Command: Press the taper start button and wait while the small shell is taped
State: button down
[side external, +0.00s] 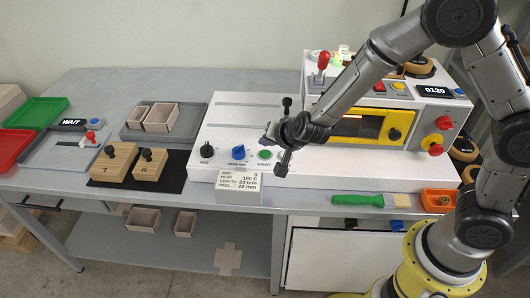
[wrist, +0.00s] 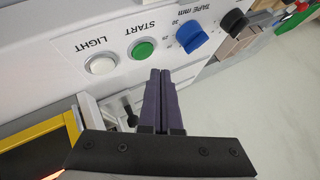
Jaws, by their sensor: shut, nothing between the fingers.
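The green start button (side external: 264,154) sits on the front of the white taper panel, right of a blue tape knob (side external: 238,152). In the wrist view, the START button (wrist: 143,48) lies just beyond and slightly left of my fingertips. My gripper (side external: 268,139) is shut and empty, above and close to the button; its dark fingers (wrist: 160,72) are together in the wrist view. I cannot tell whether they touch the button; a gap seems to show. Two open beige shells (side external: 159,117) stand in a grey tray (side external: 192,132) at the left. I cannot tell which shell is being taped.
A white LIGHT button (wrist: 101,64) is beside START. A black knob (side external: 207,150) is farther left. A label card (side external: 239,181) stands below the panel. Wooden blocks (side external: 112,160) lie on a black mat. A yellow-framed machine (side external: 370,125) stands behind my arm at the right.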

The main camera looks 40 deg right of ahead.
aim_at(268, 155)
jog(key=shift+r, duration=1.95)
jog(key=shift+d+r, duration=0.2)
jog(key=shift+d, duration=0.1)
jog(key=d+r+t, duration=0.3)
jog(key=d+r, duration=0.1)
jog(key=r, duration=0.7)
jog(key=s+r+n+y, duration=0.3)
jog(key=s+r, duration=0.5)
jog(key=r, duration=0.2)
jog(key=s+d+f+n+g, duration=0.1)
jog(key=s+f+n+g, duration=0.1)
jog(key=s, duration=0.5)
jog(key=s+d+f+n+g+h, duration=0.1)
jog(key=s+d+f+n+g, duration=0.1)
jog(key=s, duration=0.6)
jog(key=s+d+f+n+g, duration=0.1)
jog(key=s+f+n+g, duration=0.1)
jog(key=s+f, duration=0.3)
jog(key=shift+s+d+n+h, duration=0.3)
jog(key=shift+s+n, duration=0.6)
jog(key=shift+s, duration=0.35)
